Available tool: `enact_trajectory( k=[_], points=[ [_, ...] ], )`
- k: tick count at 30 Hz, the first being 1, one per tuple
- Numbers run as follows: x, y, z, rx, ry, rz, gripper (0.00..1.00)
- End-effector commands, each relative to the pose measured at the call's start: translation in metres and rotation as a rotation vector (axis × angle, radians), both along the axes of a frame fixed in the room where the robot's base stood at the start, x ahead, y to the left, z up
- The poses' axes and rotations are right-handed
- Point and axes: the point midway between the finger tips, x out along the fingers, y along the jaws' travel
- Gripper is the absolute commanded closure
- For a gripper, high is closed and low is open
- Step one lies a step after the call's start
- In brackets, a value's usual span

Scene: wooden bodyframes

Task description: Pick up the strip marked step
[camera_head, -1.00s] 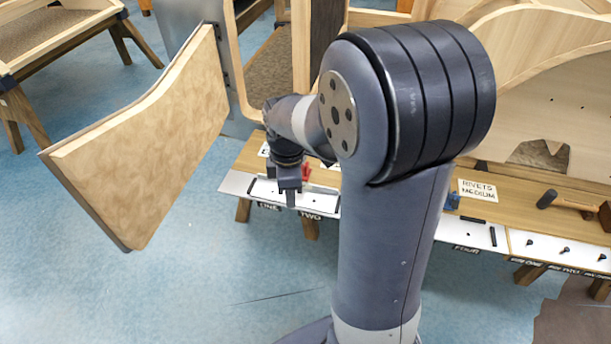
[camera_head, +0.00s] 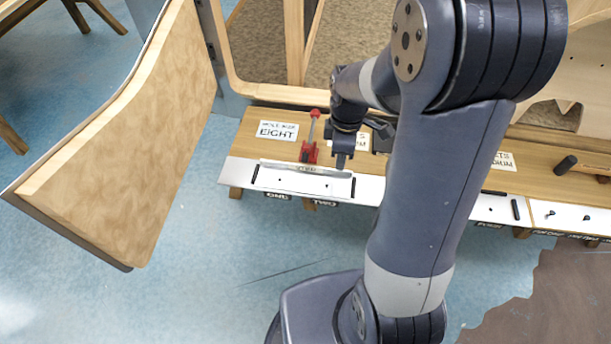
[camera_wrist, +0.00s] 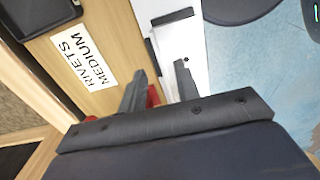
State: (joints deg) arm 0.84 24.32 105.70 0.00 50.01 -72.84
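A thin grey strip (camera_head: 305,168) lies lengthwise along the back of a white panel (camera_head: 290,183) at the bench's front edge in the head view. Its lettering is too small to read, so I cannot confirm the mark "step". My gripper (camera_head: 341,162) points down near the strip's right end; whether it touches is unclear. The white panel also shows there (camera_wrist: 195,50), but I cannot make out the strip.
A red clamp (camera_head: 309,150) stands just behind the strip. Black bars (camera_head: 255,174) flank the panel. Cards marked "EIGHT" (camera_head: 276,130) and "RIVETS MEDIUM" (camera_wrist: 82,55) lie on the wooden bench. A large wooden panel (camera_head: 135,130) stands at left. A hammer (camera_head: 575,165) lies right.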

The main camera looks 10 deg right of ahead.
Motion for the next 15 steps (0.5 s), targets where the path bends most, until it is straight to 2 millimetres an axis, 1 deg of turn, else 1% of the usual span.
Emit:
enact_trajectory(
  k=[5,12,15],
  points=[
    [0.000,-0.001,-0.014,0.000,0.002,-0.001,0.69],
    [0.001,-0.004,-0.048,0.000,0.003,-0.001,0.69],
    [0.001,-0.004,-0.054,0.000,0.001,0.000,0.69]
  ],
)
